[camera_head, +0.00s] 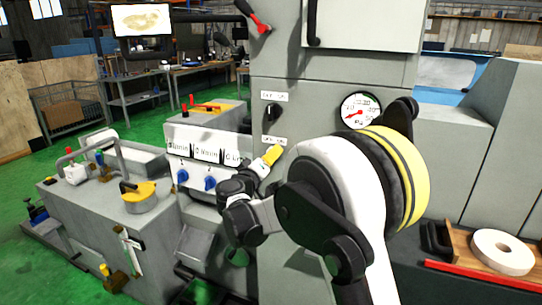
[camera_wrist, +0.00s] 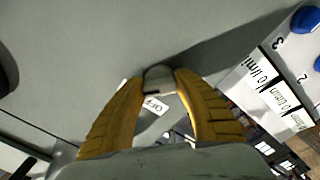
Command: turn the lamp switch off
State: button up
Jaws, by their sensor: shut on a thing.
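My gripper (camera_head: 272,155) is against the grey machine front, just below the lower white label (camera_head: 273,140); the print is too small to read in the head view. In the wrist view my yellow fingers (camera_wrist: 160,82) are closed around a small grey, rounded switch knob (camera_wrist: 159,72). A white label reading "OFF" (camera_wrist: 155,104) shows between the fingers, next to the knob. The knob is hidden behind my gripper in the head view. I cannot tell from the pictures which way the knob points.
A black knob (camera_head: 273,110) sits above, under another white label (camera_head: 274,96). A round gauge (camera_head: 360,109) is to the right. A panel with blue knobs (camera_head: 210,184) stands close on the left. A red-handled lever (camera_head: 259,24) is higher up.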

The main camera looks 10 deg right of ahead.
jog(key=n, duration=0.4)
jog(key=shift+n, duration=2.2)
jog(key=o, duration=1.2)
jog(key=v, duration=1.2)
